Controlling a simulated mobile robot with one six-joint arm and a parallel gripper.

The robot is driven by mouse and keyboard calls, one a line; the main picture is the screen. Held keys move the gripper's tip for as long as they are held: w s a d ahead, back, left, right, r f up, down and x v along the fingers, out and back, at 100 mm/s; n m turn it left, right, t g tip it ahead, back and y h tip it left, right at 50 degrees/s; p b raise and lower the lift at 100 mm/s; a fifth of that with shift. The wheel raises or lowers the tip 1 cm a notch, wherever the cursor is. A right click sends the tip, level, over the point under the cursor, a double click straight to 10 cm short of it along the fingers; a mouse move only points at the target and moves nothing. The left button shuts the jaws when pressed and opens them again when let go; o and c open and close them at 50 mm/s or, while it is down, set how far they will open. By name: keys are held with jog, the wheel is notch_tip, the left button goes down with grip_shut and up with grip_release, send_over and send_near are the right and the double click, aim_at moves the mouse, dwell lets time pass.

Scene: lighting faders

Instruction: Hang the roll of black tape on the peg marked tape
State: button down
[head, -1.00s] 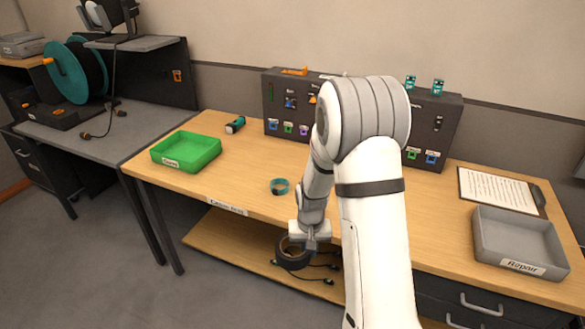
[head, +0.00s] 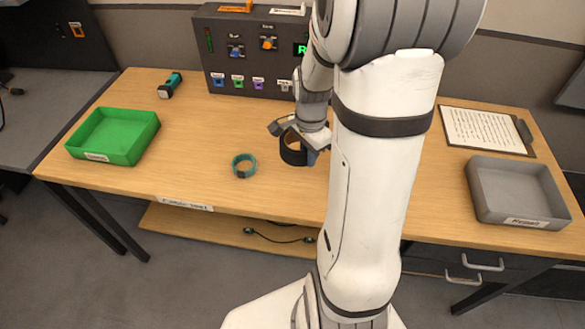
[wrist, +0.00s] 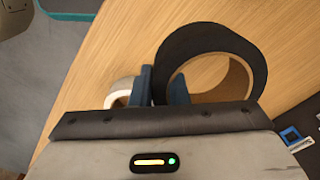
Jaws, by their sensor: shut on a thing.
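The roll of black tape (head: 291,152) has a tan cardboard core. My gripper (head: 305,138) holds it above the wooden workbench. In the wrist view, the black roll (wrist: 209,42) is beside the blue fingers (wrist: 161,88). Its wall sits between them, with one finger inside the core. The roll's lower part is hidden behind the gripper body. I cannot make out a peg marked tape in these frames; my arm covers part of the control panel (head: 262,83).
A teal ring (head: 244,166) lies on the workbench (head: 205,130), left of the held roll. A green tray (head: 112,137) and a torch (head: 170,85) are further left. A grey tray (head: 514,192) and clipboard (head: 487,131) are at right. A white ring (wrist: 121,92) shows beside the left finger.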

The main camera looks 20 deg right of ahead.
aim_at(306, 186)
jog(key=shift+f, duration=4.75)
jog(key=shift+f, duration=0.1)
jog(key=shift+f, duration=0.15)
jog(key=c, duration=1.4)
grip_release()
